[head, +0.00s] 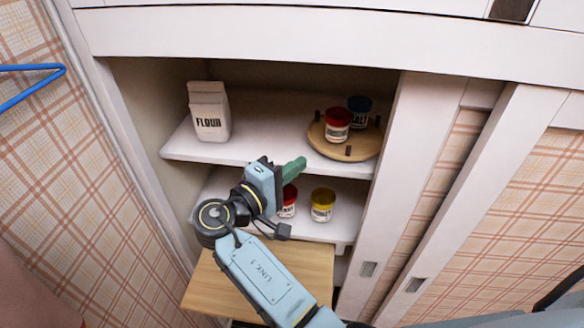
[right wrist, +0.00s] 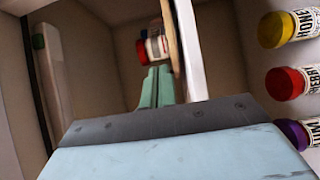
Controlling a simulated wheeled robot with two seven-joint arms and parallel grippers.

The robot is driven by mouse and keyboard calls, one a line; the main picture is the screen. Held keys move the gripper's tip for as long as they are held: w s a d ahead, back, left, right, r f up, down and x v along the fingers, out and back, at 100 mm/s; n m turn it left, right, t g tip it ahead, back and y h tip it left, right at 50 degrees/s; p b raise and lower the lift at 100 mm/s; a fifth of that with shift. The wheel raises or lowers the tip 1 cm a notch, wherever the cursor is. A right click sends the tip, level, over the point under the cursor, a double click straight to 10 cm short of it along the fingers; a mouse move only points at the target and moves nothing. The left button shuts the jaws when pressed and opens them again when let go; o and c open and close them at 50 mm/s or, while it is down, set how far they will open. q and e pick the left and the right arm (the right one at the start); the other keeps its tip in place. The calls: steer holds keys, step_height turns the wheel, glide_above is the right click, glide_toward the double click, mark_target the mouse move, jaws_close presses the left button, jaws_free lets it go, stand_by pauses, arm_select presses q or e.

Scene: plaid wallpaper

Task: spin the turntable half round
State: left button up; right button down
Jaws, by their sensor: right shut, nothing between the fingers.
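The turntable (head: 345,152) is a round wooden disc with dark pegs on the upper shelf. A red-lidded jar (head: 337,125) and a blue-lidded jar (head: 358,108) stand on it. My right gripper (head: 303,164) has green fingers, shut and empty, in front of the shelf, to the left of and lower than the turntable in the head view. In the right wrist view the shut fingers (right wrist: 158,72) point toward the turntable (right wrist: 173,35), seen nearly edge-on, and a red jar (right wrist: 155,48). Contact cannot be made out. My left gripper is out of view.
A flour bag (head: 209,112) stands at the left of the upper shelf (head: 255,130). The lower shelf holds a red-lidded jar (head: 288,200) and a yellow-lidded jar (head: 322,204); a purple-lidded jar (right wrist: 290,132) shows in the wrist view. Sliding doors (head: 425,190) bound the opening at right.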

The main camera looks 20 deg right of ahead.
mark_target(331, 168)
steer(key=d+p, duration=0.1)
steer(key=d, duration=0.1)
steer(key=d+p, duration=0.1)
steer(key=d, duration=0.2)
steer(key=w+d+p, duration=0.1)
steer(key=d, duration=0.2)
steer(key=shift+d+r, duration=0.1)
steer(key=shift+d, duration=0.15)
steer(key=shift+s+d, duration=0.15)
steer(key=shift+d, duration=0.15)
steer(key=shift+f, duration=0.2)
